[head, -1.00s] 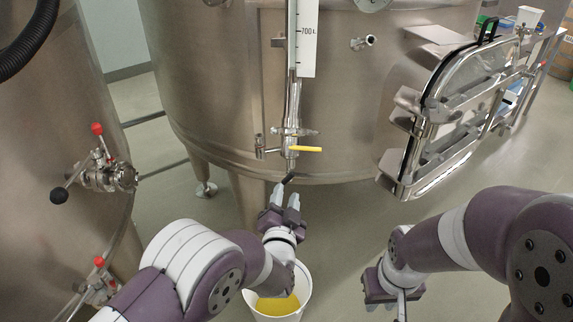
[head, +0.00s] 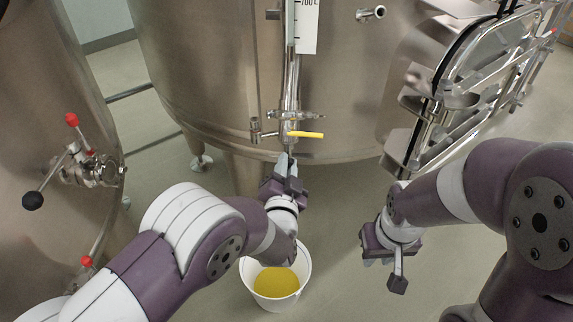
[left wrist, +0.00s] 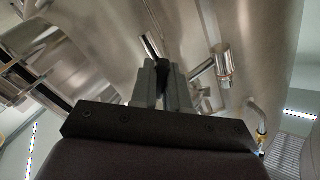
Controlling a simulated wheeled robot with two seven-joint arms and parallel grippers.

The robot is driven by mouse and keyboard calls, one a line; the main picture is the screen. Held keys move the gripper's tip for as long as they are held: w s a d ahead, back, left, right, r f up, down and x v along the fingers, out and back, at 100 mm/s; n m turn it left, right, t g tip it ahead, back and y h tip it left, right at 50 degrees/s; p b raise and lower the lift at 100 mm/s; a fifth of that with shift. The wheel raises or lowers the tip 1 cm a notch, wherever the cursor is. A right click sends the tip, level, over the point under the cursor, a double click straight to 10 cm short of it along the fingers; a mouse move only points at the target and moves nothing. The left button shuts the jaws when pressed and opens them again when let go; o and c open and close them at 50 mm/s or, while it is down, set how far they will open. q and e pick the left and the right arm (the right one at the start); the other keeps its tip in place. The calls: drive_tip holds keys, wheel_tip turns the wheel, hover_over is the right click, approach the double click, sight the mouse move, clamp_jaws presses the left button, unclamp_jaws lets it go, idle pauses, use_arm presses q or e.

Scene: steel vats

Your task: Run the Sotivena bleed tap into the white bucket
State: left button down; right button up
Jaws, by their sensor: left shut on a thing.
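The white bucket (head: 303,263) stands on the floor below my left wrist and holds yellow liquid (head: 277,283). Above it, a sight tube (head: 291,80) runs down the central steel vat to a valve with a yellow lever (head: 306,134). A small steel side tap (head: 256,130) sits left of it. My left gripper (head: 287,163) is at the tube's lower end. In the left wrist view its fingers close around a black handle (left wrist: 160,74) on a steel rod. Fingers hide much of it. My right gripper (head: 398,278) hangs apart on the right; its fingers overlap. I read no Sotivena label.
A second vat on the left has a red-and-black-handled valve (head: 90,168). A vat leg (head: 247,190) stands behind my left gripper. Grey floor between my arms is free.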

use_arm(q)
drive_tip(key=n+b, duration=0.1)
drive_tip(key=n, duration=0.3)
drive_tip(key=shift+f, duration=0.1)
drive_tip(key=shift+n, duration=0.7)
drive_tip(key=c, duration=1.2)
unclamp_jaws()
drive_tip(key=s+a+p, duration=0.1)
drive_tip(key=s, duration=1.1)
drive_tip(key=shift+s+a, duration=0.2)
drive_tip(key=shift+s, duration=0.05)
